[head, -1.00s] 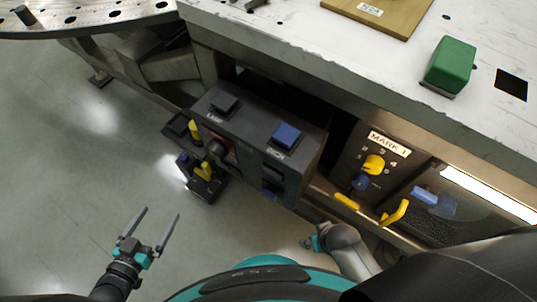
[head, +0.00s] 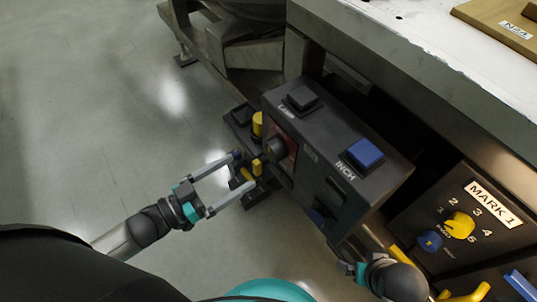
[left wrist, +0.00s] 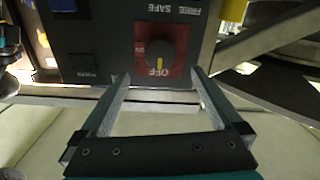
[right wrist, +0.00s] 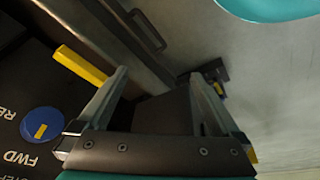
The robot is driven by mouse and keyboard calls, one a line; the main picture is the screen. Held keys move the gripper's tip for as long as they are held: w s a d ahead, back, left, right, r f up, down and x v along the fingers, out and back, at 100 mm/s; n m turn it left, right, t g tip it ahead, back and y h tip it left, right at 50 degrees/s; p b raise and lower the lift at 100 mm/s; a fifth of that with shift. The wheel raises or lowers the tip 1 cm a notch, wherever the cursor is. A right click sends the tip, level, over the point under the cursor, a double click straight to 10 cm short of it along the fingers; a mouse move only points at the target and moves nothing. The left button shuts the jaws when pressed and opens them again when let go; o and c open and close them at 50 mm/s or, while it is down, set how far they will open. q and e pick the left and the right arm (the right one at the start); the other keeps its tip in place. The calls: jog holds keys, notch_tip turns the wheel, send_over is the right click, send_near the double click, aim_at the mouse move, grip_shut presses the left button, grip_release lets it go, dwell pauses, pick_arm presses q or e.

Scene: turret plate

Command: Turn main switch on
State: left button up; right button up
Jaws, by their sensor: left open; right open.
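The main switch is a black round knob on a red plate on the side of the dark control box, and it shows in the head view (head: 276,147). In the left wrist view the knob (left wrist: 155,44) has its yellow mark at the upside-down OFF lettering. My left gripper (head: 244,170) is open and empty, apart from the knob and facing it; in the left wrist view its fingertips (left wrist: 160,76) lie below the red plate. My right gripper (right wrist: 160,75) is open and empty near the lower panel; its fingers are mostly hidden in the head view.
The box top has a black LAMP button (head: 302,98) and a blue INCH button (head: 364,154). The MARK 1 panel (head: 430,212) with a yellow dial is at right. Open floor lies left.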

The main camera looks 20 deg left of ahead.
aim_at(269, 153)
pick_arm(q)
jog(key=b+x, duration=0.2)
jog(key=x, duration=0.6)
jog(key=shift+w+f, duration=0.1)
jog(key=shift+w+d+b, duration=0.35)
jog(key=shift+w+d, duration=0.1)
jog(key=shift+w, duration=0.1)
pick_arm(e)
notch_tip(269, 153, up, 6)
jog(key=t, duration=0.1)
jog(key=shift+w+r, duration=0.15)
jog(key=shift+w, duration=0.15)
pick_arm(q)
jog(key=shift+c, duration=0.3)
jog(key=c, duration=1.3)
